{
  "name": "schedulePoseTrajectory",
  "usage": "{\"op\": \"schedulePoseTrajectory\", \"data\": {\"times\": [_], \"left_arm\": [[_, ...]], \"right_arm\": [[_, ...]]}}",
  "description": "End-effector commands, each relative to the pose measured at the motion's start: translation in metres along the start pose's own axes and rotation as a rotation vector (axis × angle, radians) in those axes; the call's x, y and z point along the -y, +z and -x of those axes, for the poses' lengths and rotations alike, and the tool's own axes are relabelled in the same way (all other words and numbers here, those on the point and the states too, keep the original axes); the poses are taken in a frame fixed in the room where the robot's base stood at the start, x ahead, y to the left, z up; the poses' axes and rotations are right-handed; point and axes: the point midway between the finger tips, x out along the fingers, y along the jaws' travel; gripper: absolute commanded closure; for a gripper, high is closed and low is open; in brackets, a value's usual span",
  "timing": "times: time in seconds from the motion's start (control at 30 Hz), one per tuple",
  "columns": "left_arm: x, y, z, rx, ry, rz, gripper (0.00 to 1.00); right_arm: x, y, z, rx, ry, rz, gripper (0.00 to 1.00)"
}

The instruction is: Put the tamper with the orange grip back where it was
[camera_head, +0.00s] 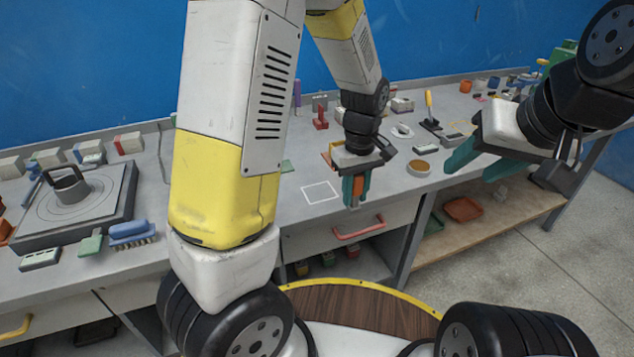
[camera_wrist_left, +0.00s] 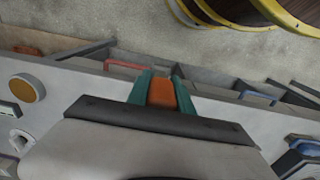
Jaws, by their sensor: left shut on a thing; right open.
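The tamper's orange grip (camera_head: 358,186) shows between the teal fingers of my left gripper (camera_head: 354,196), which is shut on it near the bench's front edge. In the left wrist view the orange grip (camera_wrist_left: 162,93) again sits between the fingers of my left gripper (camera_wrist_left: 158,76). The rest of the tamper is hidden or too small to make out. A white square outline (camera_head: 320,192) is marked on the bench, just left of the left gripper, and it is empty. My right gripper (camera_head: 466,170) is open and empty at the right, in front of the bench.
The grey bench (camera_head: 290,212) has a drawer with a red handle (camera_head: 360,228) below the left gripper. A turntable (camera_head: 75,205) and a blue brush (camera_head: 131,232) are at left.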

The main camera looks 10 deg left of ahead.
Motion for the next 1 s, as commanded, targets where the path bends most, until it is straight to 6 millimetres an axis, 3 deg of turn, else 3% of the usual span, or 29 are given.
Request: {"op": "schedulePoseTrajectory", "data": {"times": [0.17,0.4,0.6,0.93,1.0], "left_arm": [[0.009,-0.026,-0.003,-0.001,0.001,0.011,1.0],[0.029,-0.088,-0.01,-0.001,-0.001,0.01,1.0],[0.041,-0.126,-0.013,0.0,0.0,0.006,1.0],[0.05,-0.153,-0.016,-0.001,0.0,0.006,1.0],[0.049,-0.15,-0.03,0.004,-0.004,0.002,1.0]], "right_arm": [[0.0,0.0,0.0,0.0,0.0,0.0,0.5],[0.0,0.0,0.0,0.0,0.0,0.0,0.5],[0.0,0.0,0.0,0.0,0.0,0.0,0.5],[0.0,0.0,0.0,0.0,0.0,0.0,0.5],[0.0,0.0,0.0,0.0,0.0,0.0,0.5]]}}
